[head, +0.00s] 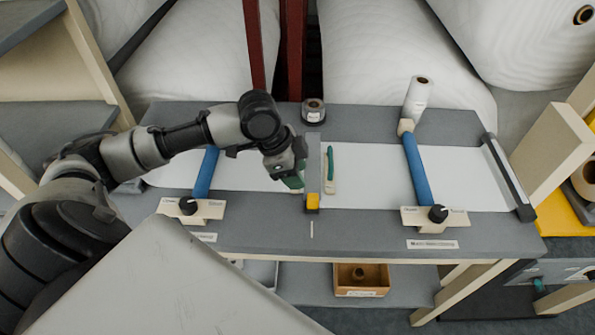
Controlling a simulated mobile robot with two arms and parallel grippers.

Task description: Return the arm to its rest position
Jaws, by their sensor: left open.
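My left arm reaches in from the left over the grey worktable (350,239). Its gripper (291,179) is open and points down over the white sheet (460,178), just left of the grey strip that crosses the sheet. The fingertips show dark green and are partly hidden by the wrist. I cannot tell how far above the sheet they are. Nothing shows between the fingers. My right gripper is not in view.
Blue bars (417,170) cross the sheet on both sides. A tape roll (313,111) and a white roll (417,100) stand at the back. Large wadding rolls (390,60) lie behind the table.

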